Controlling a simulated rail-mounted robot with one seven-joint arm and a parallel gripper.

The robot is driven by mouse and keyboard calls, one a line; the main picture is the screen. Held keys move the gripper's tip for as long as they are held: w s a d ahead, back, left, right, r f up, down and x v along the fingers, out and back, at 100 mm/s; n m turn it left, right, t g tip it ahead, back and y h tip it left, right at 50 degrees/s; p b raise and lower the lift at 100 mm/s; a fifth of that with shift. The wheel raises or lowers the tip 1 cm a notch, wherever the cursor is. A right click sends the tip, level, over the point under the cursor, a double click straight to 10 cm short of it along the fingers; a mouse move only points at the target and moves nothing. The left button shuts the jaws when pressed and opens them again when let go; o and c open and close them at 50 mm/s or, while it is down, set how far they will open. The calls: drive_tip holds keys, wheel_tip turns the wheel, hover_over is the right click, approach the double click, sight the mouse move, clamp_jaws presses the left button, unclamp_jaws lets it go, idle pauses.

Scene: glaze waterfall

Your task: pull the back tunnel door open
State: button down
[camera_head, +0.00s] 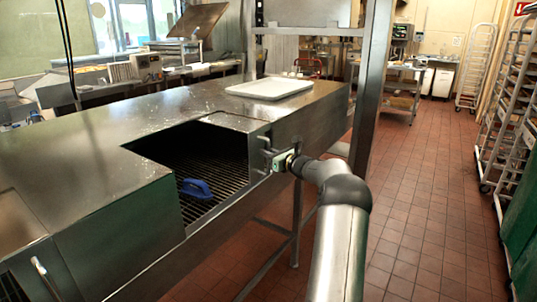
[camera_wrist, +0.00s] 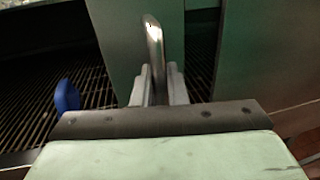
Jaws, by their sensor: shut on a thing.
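The back tunnel door (camera_head: 260,153) is a grey metal panel at the far end of the opening in the steel tunnel. Its upright bar handle (camera_wrist: 154,45) stands in the middle of the wrist view. My gripper (camera_head: 272,157) is shut on this handle, with its two fingers (camera_wrist: 152,88) on either side of the bar. In the wrist view, dark space with grating shows on both sides of the door panel (camera_wrist: 122,55). How far the door stands open is hard to tell.
A blue-handled tool (camera_head: 196,188) lies on the grating inside the tunnel. A white tray (camera_head: 270,88) lies on the tunnel top. A steel post (camera_head: 371,90) rises behind my arm. A rack (camera_head: 510,110) stands right; the tiled floor (camera_head: 430,200) between is clear.

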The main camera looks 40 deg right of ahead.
drive_tip(key=shift+d, duration=0.1)
drive_tip(key=c, duration=1.5)
unclamp_jaws()
drive_tip(key=shift+c, duration=0.2)
drive_tip(key=shift+s, duration=0.1)
drive_tip(key=s+d+b, duration=0.1)
drive_tip(key=s+b, duration=0.1)
drive_tip(key=s, duration=1.5)
drive_tip(key=shift+d, duration=0.4)
drive_tip(key=shift+s, duration=0.1)
